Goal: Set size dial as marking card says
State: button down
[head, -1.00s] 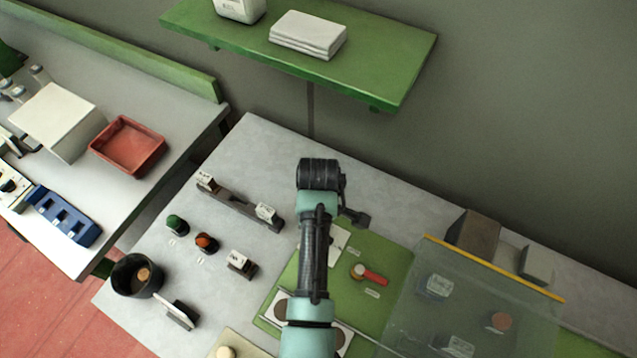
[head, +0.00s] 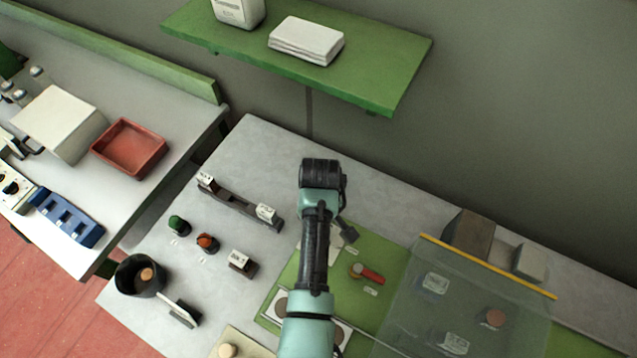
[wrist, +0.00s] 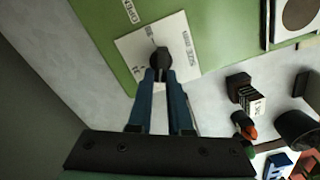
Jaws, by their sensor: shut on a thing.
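The size dial is a black round knob (wrist: 160,59) on a white plate (wrist: 185,43) with printed marks, set on a green panel (wrist: 108,45). In the wrist view my gripper (wrist: 161,75) has its two blue fingers shut on the knob. The fingers hide part of the plate, and the marks are too small to read surely. In the head view my arm covers the knob, and a corner of the plate (head: 336,244) shows beside it. Several small white cards stand on the table, one in a dark holder (head: 241,262); I cannot tell which is the marking card.
A red-handled lever (head: 370,275) is on the green panel right of my arm. A clear cover with a yellow edge (head: 480,264) stands farther right. Green (head: 177,224) and orange (head: 206,242) knobs and a dark cup (head: 135,280) are at left. A green shelf (head: 385,75) hangs behind.

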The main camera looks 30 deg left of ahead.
jog(key=m, duration=0.2)
jog(key=m+p, duration=0.1)
jog(key=m, duration=0.1)
jog(key=shift+w+d+r+m, duration=0.1)
jog(key=shift+w+d+m, duration=0.1)
jog(key=shift+m, duration=0.1)
jog(key=m, duration=0.3)
jog(key=shift+w+d+m+p, duration=0.1)
jog(key=shift+d+m+p, duration=0.05)
jog(key=shift+m+p, duration=0.25)
jog(key=m, duration=0.2)
jog(key=m+p, duration=0.1)
jog(key=m, duration=0.1)
jog(key=shift+d, duration=0.3)
jog(key=m, duration=0.4)
jog(key=shift+d, duration=0.2)
jog(key=m, duration=0.2)
jog(key=m+p, duration=0.1)
jog(key=shift+d+m, duration=0.2)
jog(key=shift+m, duration=0.2)
jog(key=m, duration=0.3)
jog(key=shift+s+d+p, duration=0.15)
jog(key=shift+s+p, duration=0.1)
jog(key=shift+p, duration=0.15)
jog(key=m, duration=0.4)
jog(key=m+p, duration=0.1)
jog(key=m, duration=0.2)
jog(key=shift+s+d, duration=0.15)
jog(key=shift+s, duration=0.2)
jog(key=shift+m, duration=0.3)
